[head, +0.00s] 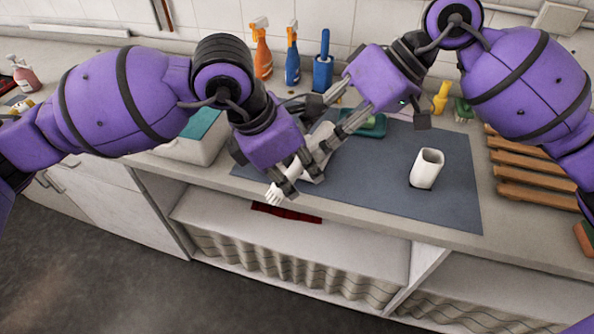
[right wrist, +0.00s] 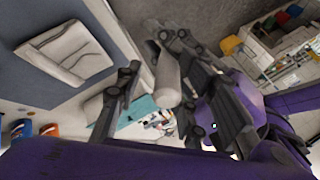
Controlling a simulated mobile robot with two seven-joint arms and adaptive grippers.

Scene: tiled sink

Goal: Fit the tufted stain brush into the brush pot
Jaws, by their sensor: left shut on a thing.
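The white brush pot (head: 427,170) stands upright on the right part of the blue-grey mat, its opening facing up. It also shows in the right wrist view (right wrist: 65,55). My left gripper (head: 284,182) is shut on the white tufted stain brush (head: 273,196) near the mat's front edge, with the pale tufted end sticking out low to the left. My right gripper (head: 328,145) is beside it, up and to the right. In the right wrist view its fingers are spread, with the brush's pale rounded handle (right wrist: 166,80) between them; I see no clear contact. The grippers hide much of the brush.
A green dish (head: 372,125) lies behind my right gripper. Spray bottles (head: 262,55) and a blue brush holder (head: 323,72) stand along the wall. A wooden rack (head: 530,172) is right of the mat. The mat (head: 375,185) is clear between grippers and pot.

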